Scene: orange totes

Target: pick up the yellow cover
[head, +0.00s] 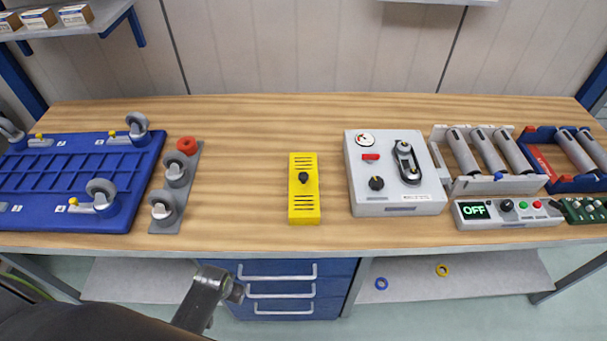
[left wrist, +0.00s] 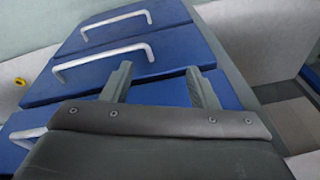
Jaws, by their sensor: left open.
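The yellow cover (head: 304,207) lies on the wooden workbench (head: 250,160), near the middle. It is a long slotted block with a black knob on top. My left gripper (head: 207,291) is low at the front left of the bench, below its front edge and apart from the cover. In the left wrist view my left gripper (left wrist: 159,82) has its two fingers spread with nothing between them, in front of blue drawers (left wrist: 128,58). The cover does not show in that view. My right gripper is in neither view.
A grey control box (head: 395,196) stands right of the cover. Left are a caster holder (head: 186,203) and a blue tray (head: 62,171) with casters. The bench around the cover is clear. Blue drawers with white handles sit under the front edge.

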